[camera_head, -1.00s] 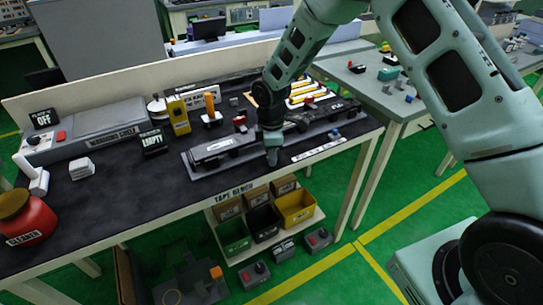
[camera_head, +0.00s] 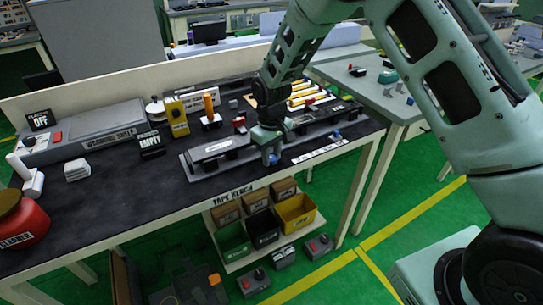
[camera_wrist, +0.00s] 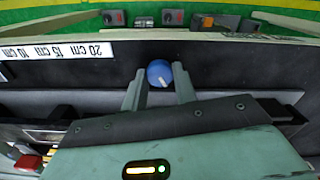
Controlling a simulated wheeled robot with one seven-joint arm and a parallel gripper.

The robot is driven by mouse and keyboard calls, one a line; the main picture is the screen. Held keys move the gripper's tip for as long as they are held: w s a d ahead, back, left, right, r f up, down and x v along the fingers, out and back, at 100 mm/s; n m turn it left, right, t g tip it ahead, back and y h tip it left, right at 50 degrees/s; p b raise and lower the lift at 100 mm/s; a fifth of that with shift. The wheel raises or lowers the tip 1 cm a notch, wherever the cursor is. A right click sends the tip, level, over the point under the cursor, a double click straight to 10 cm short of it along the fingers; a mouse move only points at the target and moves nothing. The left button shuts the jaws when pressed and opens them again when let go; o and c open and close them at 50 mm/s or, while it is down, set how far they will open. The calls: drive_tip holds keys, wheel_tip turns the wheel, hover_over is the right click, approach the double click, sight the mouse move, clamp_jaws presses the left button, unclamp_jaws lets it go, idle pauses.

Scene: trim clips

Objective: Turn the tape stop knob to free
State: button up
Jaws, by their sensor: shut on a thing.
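The tape stop knob (camera_wrist: 159,73) is round and blue with a white pointer line. In the wrist view it sits between my two fingertips, at the front edge of the grey tape fixture (camera_head: 205,165). The pointer line slants down and to the right in that view. My gripper (camera_head: 271,153) reaches down over the front of the fixture and is shut on the knob. In the head view only a small blue patch of the knob (camera_head: 273,160) shows below the fingers. No word marking a free position is readable near it.
A white label strip (camera_wrist: 60,52) reading 20, 15 and 10 cm lies beside the knob. Another blue knob (camera_head: 336,134) stands farther right. An orange-handled tool (camera_head: 209,106) and a yellow block (camera_head: 176,117) stand behind. The bench's front left is mostly clear.

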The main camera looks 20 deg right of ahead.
sight(272, 158)
drive_tip(key=m, duration=0.5)
drive_tip(key=shift+m, duration=0.4)
idle(0.3)
drive_tip(key=o, duration=1)
wheel_tip(272, 158, up, 18)
drive_tip(key=shift+f+b, duration=0.25)
drive_tip(key=shift+b, duration=1)
